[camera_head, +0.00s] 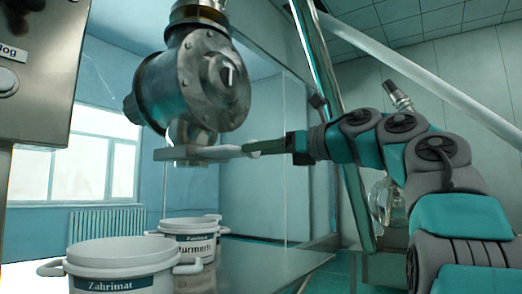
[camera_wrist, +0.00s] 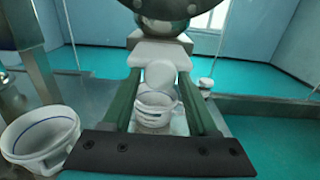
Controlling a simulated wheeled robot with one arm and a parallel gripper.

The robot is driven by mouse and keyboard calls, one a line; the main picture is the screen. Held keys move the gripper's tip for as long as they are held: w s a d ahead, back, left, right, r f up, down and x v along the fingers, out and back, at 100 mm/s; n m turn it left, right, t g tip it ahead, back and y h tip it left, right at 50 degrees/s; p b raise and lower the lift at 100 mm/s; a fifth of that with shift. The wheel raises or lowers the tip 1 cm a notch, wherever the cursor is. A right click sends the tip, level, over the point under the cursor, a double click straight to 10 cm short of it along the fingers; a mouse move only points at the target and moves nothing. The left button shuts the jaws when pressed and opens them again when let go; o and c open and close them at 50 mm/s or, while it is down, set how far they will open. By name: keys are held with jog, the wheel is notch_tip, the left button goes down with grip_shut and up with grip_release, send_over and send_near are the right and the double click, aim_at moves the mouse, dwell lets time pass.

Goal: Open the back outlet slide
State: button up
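The outlet slide (camera_head: 180,154) is a flat, pale grey plate under a round metal valve body (camera_head: 208,80). Its pale handle (camera_head: 225,151) points right towards my arm. In the wrist view the slide (camera_wrist: 160,50) lies straight ahead, with its rounded handle end (camera_wrist: 160,74) between the fingertips. My gripper (camera_head: 250,148) is level with the handle and reaches its end from the right. In the wrist view my gripper (camera_wrist: 161,80) has its two green fingers spread, one on each side of the handle. I cannot tell whether either finger touches it.
White buckets stand below the outlet: one labelled Zahrimat (camera_head: 120,262) in front and another (camera_head: 190,232) behind. One bucket (camera_wrist: 152,108) shows between my fingers, another (camera_wrist: 42,138) at left. A slanted metal post (camera_head: 325,90) and a glass pane (camera_head: 262,190) are near my arm.

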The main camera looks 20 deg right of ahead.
jog(key=o, duration=0.3)
jog(key=b+v, duration=0.1)
jog(key=v, duration=0.7)
dwell(0.6)
